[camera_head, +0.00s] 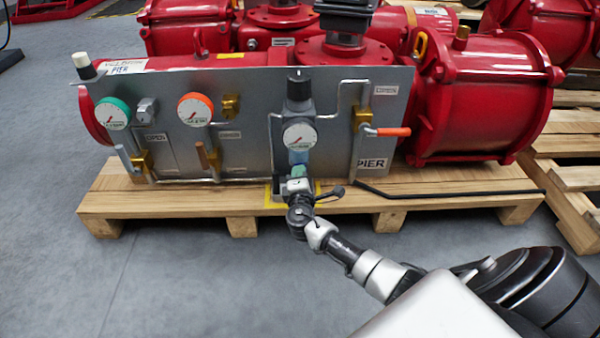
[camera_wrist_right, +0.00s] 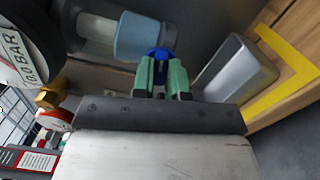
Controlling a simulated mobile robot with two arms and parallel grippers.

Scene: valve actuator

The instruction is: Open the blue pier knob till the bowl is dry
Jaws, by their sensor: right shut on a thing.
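The blue knob (camera_wrist_right: 160,53) sits under the end of the light-blue bowl (camera_wrist_right: 138,36) in the right wrist view. In the head view the bowl (camera_head: 298,157) hangs below a round white gauge (camera_head: 299,137) on the grey PIER panel. My right gripper (camera_wrist_right: 162,70) has its green fingers shut on the blue knob from below. In the head view the right gripper (camera_head: 297,176) is just under the bowl, and the knob is hidden there. I cannot tell the water level in the bowl. My left gripper is in neither view.
The grey panel (camera_head: 250,95) carries gauges, brass valves and an orange-handled lever (camera_head: 388,131). A grey channel piece (camera_wrist_right: 236,72) stands close beside the gripper, near yellow marking (camera_wrist_right: 285,85). A wooden pallet (camera_head: 430,198) lies below. Grey floor (camera_head: 180,275) is clear in front.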

